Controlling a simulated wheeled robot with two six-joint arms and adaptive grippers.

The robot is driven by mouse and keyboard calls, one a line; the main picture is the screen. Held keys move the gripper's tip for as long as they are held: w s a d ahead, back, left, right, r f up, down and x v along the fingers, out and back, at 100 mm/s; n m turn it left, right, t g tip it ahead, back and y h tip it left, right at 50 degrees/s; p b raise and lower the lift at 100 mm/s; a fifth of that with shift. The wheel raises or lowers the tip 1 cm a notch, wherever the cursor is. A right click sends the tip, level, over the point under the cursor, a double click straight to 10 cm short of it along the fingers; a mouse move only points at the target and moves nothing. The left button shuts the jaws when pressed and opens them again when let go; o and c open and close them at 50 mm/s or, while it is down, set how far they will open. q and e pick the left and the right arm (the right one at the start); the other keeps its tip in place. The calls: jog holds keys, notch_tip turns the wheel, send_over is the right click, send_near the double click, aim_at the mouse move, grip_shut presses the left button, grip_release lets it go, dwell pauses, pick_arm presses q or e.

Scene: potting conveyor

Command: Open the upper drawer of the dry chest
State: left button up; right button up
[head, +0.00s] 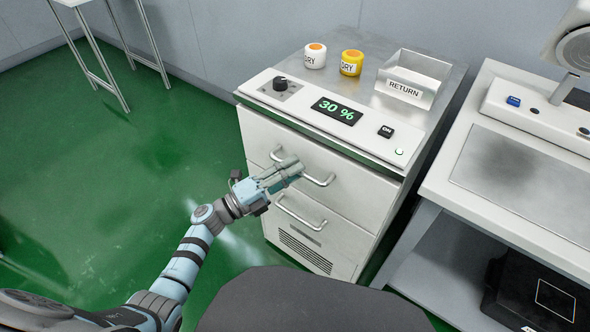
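The dry chest (345,232) is a white cabinet with two drawers. The upper drawer (345,165) looks flush with the front, and its bar handle (322,182) is partly hidden by my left gripper. The lower drawer (285,228) is also closed, with its own bar handle (300,218) and a vent. My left gripper (293,167) is at the middle of the upper handle, fingertips overlapping the bar. The fingers look close together, but I cannot tell whether they grip the bar. My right gripper is not in view.
On the chest top stand a white jar (315,56), a yellow jar (351,63) and a RETURN bin (413,78). The sloped panel has a knob, a 30 % display (336,110) and an ON button. A workbench (510,215) stands close on the right. Green floor (150,140) is clear at left.

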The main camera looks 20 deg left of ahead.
pick_arm(q)
jog(key=shift+w+d, duration=0.4)
jog(key=shift+d, duration=0.05)
jog(key=shift+r, duration=0.1)
grip_shut()
